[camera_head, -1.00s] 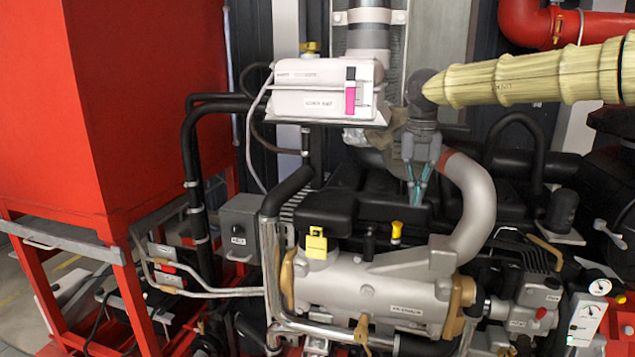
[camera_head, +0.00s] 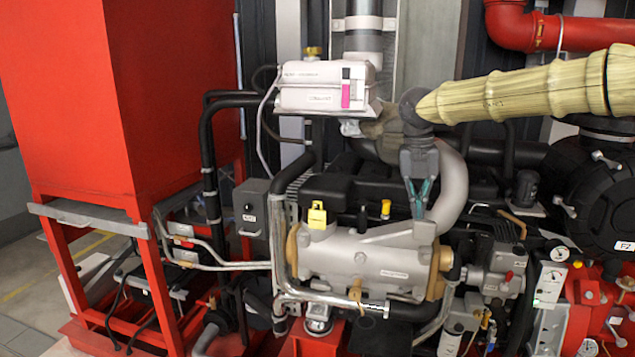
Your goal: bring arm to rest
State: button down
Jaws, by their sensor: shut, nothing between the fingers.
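My gripper (camera_head: 418,208) hangs from the end of my arm, pointing down, its grey body with teal fingers close together. It shows in front of the curved grey pipe (camera_head: 453,190) of the fire pump engine and holds nothing. My arm, in a beige ribbed sleeve, comes in from the right edge. Below the gripper is the silver cylinder housing (camera_head: 375,262) with a yellow tag (camera_head: 317,216). I cannot tell the exact gap between the fingertips and the housing.
A white coolant tank (camera_head: 322,86) stands left of my gripper. A large red cabinet (camera_head: 115,90) on a red frame fills the left. A red pipe (camera_head: 570,32) is at upper right, and a black round housing (camera_head: 595,190) at right. Grey floor shows at lower left.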

jog(key=d+f+n+t+h, duration=0.1)
jog(key=d+f+n+h, duration=0.25)
jog(key=f, duration=0.85)
jog(key=d+f+n+t+h, duration=0.15)
jog(key=f+n, duration=0.35)
jog(key=f, duration=0.8)
jog(key=s+f+n+t, duration=0.1)
jog(key=s+f+n, duration=0.25)
jog(key=f, duration=0.25)
jog(key=s+f+n+t+b, duration=0.1)
jog(key=s+f+n, duration=0.1)
jog(key=f+n, duration=0.35)
jog(key=s+f+n+t, duration=0.1)
jog(key=s+f+n, duration=0.15)
jog(key=f, duration=0.55)
jog(key=s+a+f+n+y, duration=0.2)
jog(key=s+a+f+n, duration=0.1)
jog(key=s+f+n, duration=0.55)
jog(key=s+a+f+n+g+y, duration=0.1)
jog(key=s+f+n, duration=0.3)
jog(key=s, duration=1.2)
jog(key=s+a+f+n+g+y+b, duration=0.1)
jog(key=s+f+n+g+y, duration=0.2)
jog(key=s, duration=1.3)
jog(key=f+n+g, duration=0.1)
jog(key=f+n, duration=0.1)
jog(key=shift+a+n, duration=0.2)
jog(key=shift+n, duration=0.15)
jog(key=shift+r+g, duration=0.1)
jog(key=shift+g, duration=0.15)
